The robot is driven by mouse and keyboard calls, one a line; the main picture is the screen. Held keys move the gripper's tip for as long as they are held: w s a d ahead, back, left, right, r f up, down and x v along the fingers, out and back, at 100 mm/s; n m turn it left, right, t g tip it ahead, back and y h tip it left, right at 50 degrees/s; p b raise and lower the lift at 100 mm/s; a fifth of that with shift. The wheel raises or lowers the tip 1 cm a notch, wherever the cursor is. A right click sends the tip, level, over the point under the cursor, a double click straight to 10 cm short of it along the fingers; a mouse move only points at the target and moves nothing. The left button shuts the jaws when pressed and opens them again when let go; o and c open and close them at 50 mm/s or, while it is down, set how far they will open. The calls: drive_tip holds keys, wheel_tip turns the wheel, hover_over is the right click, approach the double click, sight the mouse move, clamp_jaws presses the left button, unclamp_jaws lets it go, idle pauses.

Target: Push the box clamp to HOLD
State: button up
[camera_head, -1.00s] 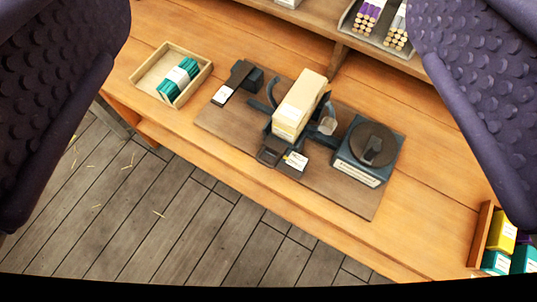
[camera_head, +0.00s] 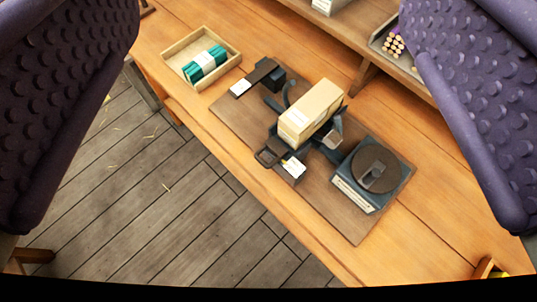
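A long cream box (camera_head: 311,112) lies in the middle of a dark brown board on the wooden bench. Dark metal parts that look like the box clamp (camera_head: 274,151) sit around its near end, with a small white label (camera_head: 293,167) beside them. The label's words are too small to read. My gripper (camera_head: 290,130) shows as two purple textured fingers at the left and right picture edges. They are wide apart with nothing between them, and they are well short of the bench. Part of the clamp behind the box is hidden.
A round dark handwheel on a blue-grey base (camera_head: 374,170) stands right of the box. A dark lever block (camera_head: 259,77) with a white label is at the left. A wooden tray (camera_head: 173,59) holds teal bundles. A shelf edge (camera_head: 365,76) runs behind. Plank floor (camera_head: 180,210) lies in front.

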drive_tip(key=shift+n+g, duration=0.5)
drive_tip(key=shift+g, duration=0.4)
drive_tip(key=w+f, duration=0.1)
drive_tip(key=f, duration=0.1)
drive_tip(key=w+f+p, duration=0.1)
drive_tip(key=w+f, duration=0.1)
drive_tip(key=w+f+p, duration=0.1)
drive_tip(key=w+f, duration=0.1)
drive_tip(key=shift+a+f, duration=0.25)
drive_tip(key=shift+f, duration=0.05)
drive_tip(key=c, duration=1.1)
drive_tip(key=w+f+p, duration=0.1)
drive_tip(key=f, duration=0.2)
drive_tip(key=w+a+f+n+g+p, duration=0.1)
drive_tip(key=w+f, duration=0.1)
drive_tip(key=f, duration=0.2)
drive_tip(key=w+f+n+g+p, duration=0.1)
drive_tip(key=f, duration=0.3)
drive_tip(key=shift+w+a+f+p, duration=0.25)
drive_tip(key=shift+w+a+p, duration=0.05)
drive_tip(key=shift+w+p, duration=0.1)
clamp_jaws()
drive_tip(key=s+a+f+n+g+p, duration=0.2)
drive_tip(key=f, duration=0.9)
drive_tip(key=s+a+f+n+g+p, duration=0.2)
drive_tip(key=f+n+g, duration=0.1)
drive_tip(key=f, duration=0.8)
drive_tip(key=shift+s+p, duration=0.15)
drive_tip(key=shift+p, duration=0.2)
